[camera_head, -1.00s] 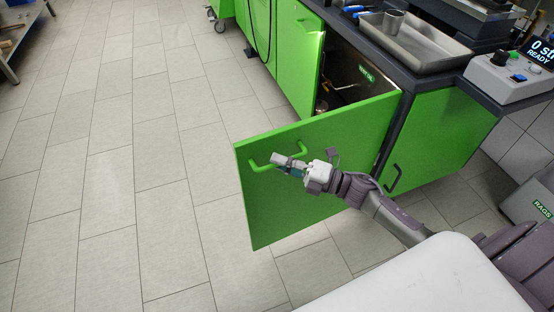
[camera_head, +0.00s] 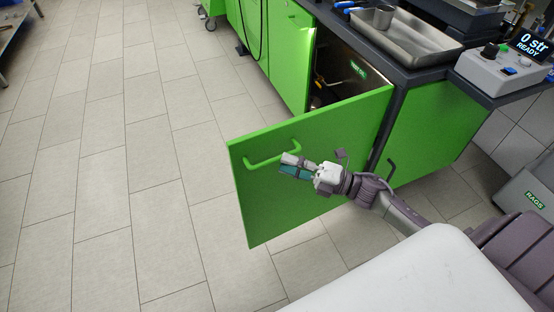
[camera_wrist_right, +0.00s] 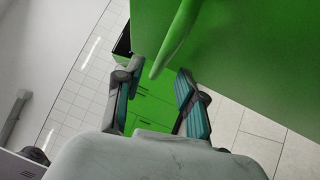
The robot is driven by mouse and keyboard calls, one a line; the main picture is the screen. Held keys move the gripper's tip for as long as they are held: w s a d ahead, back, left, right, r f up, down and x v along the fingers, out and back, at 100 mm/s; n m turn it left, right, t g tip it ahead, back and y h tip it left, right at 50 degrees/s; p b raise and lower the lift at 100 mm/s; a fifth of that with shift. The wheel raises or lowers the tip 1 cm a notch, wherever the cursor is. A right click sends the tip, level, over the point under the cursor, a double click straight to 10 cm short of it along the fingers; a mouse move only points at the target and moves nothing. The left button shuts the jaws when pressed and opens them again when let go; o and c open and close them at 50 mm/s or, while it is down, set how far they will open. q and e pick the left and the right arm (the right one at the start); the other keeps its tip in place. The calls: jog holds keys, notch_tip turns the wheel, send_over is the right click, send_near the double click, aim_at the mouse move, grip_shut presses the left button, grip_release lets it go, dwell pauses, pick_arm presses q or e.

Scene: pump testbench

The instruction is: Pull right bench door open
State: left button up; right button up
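The green right bench door (camera_head: 325,150) stands swung wide open from the bench in the head view, its outer face with the green bar handle (camera_head: 262,160) towards me. The handle (camera_wrist_right: 178,38) also shows in the wrist view, ahead of the fingertips. My right gripper (camera_head: 288,167) is in front of the door, just right of and below the handle. In the wrist view its two fingers (camera_wrist_right: 158,76) are spread apart with nothing held between them. Whether a finger touches the handle is hard to tell. My left gripper is not in view.
The open cabinet (camera_head: 335,75) shows dark inside behind the door. A second green panel (camera_head: 430,135) with a dark handle is to the right. A metal tray (camera_head: 405,42) and a control box (camera_head: 500,70) sit on the bench. The tiled floor (camera_head: 130,200) left of the door is clear.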

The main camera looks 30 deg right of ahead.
jog(key=v, duration=0.8)
